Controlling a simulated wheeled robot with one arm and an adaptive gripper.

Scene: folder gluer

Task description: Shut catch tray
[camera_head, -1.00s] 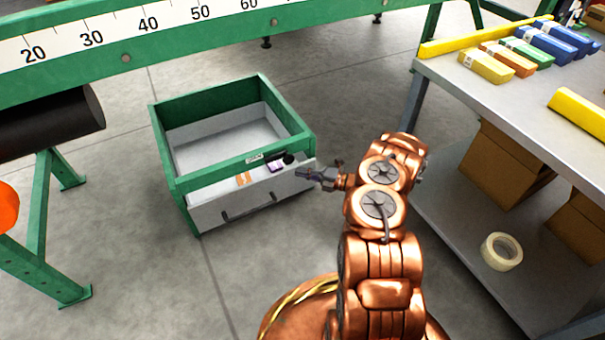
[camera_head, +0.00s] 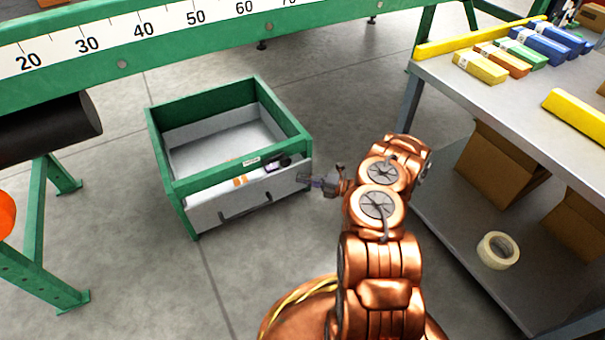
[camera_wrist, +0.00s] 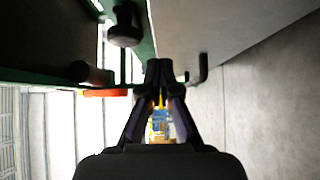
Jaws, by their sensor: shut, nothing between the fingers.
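The catch tray (camera_head: 215,214) is a light grey drawer in a green frame (camera_head: 166,165) on the floor. Its front stands a little out from the frame, leaving a narrow open strip. Orange, purple and black items lie in this strip. My gripper (camera_head: 302,179) is shut and empty at the right end of the tray front; contact cannot be told. In the wrist view, my shut fingertips (camera_wrist: 160,66) are beside a grey panel (camera_wrist: 225,25), apparently the tray front, with a black handle (camera_wrist: 200,68).
A grey table (camera_head: 480,92) with coloured boxes stands at the right, with cardboard boxes and a tape roll (camera_head: 498,250) on its lower shelf. A green beam with a number scale (camera_head: 150,27) crosses above the tray. The floor before the tray is clear.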

